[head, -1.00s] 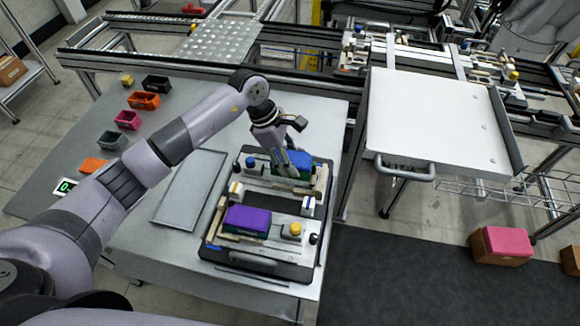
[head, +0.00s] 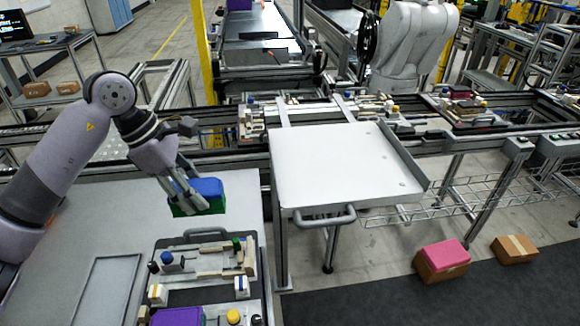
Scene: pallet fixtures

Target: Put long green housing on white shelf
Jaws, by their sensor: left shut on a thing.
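The long green housing (head: 214,206) has a blue top and hangs in my left gripper (head: 190,198) in the head view. The gripper's fingers are shut on its left end, and they hide part of it. The housing is above the grey table, just behind the pallet fixture and left of the white shelf. The white shelf (head: 335,160) is a flat, empty tray with a handle at its front and a raised right edge. My right gripper is not in view.
The pallet fixture (head: 205,262) on the table holds blocks, knobs and a purple housing (head: 178,316). A flat grey tray (head: 105,290) lies to its left. Conveyor rails with more fixtures run behind the shelf. Boxes, one pink-topped (head: 442,258), stand on the floor at right.

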